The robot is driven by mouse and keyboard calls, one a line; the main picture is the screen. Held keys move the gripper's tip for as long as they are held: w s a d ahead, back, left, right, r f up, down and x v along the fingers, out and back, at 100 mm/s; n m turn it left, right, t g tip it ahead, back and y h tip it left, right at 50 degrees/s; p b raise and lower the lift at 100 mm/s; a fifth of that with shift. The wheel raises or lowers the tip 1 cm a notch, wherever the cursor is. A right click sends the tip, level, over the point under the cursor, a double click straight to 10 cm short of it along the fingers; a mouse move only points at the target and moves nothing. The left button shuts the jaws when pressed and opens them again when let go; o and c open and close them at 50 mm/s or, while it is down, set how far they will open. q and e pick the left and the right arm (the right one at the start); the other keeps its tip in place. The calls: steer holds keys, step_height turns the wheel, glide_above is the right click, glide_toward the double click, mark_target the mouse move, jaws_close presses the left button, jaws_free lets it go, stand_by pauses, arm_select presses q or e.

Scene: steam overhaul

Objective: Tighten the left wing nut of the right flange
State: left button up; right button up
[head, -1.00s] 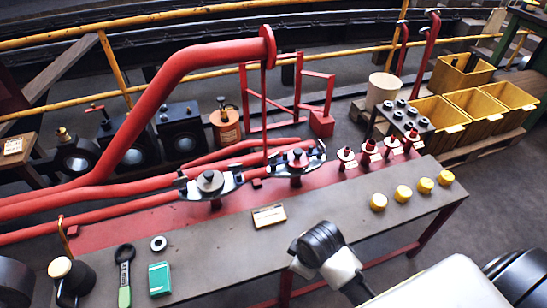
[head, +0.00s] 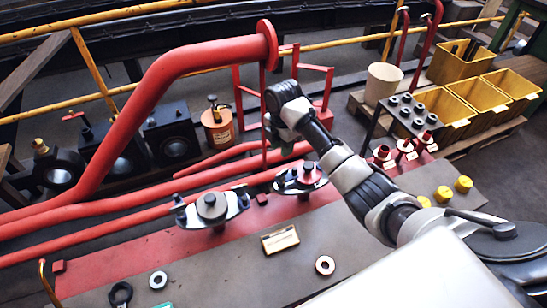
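My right arm reaches in from the lower right, over the bench, to a dark and white end (head: 285,112) above and behind the right flange in the picture. Its fingers do not show clearly, and I cannot tell contact with the nut. My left gripper is out of view.
A large red pipe (head: 185,65) arches over the left and back. A label plate (head: 280,239) and two rings (head: 158,280) (head: 325,265) lie on the bench (head: 230,270). Yellow caps (head: 443,194) and red fittings (head: 382,153) stand at the right, partly behind my arm.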

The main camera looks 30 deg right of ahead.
mark_target(282, 172)
steer(key=f, duration=0.2)
steer(key=s+f, duration=0.1)
steer(key=f, duration=0.1)
steer(key=shift+f, duration=0.1)
step_height(282, 172, down, 3)
steer(key=shift+f, duration=0.15)
steer(key=shift+f+b, duration=0.4)
steer(key=shift+f, duration=0.5)
steer(key=shift+w+f, duration=0.1)
steer(key=shift+f, duration=0.3)
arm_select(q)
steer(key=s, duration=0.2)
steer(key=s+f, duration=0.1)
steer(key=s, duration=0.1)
arm_select(e)
jaws_close()
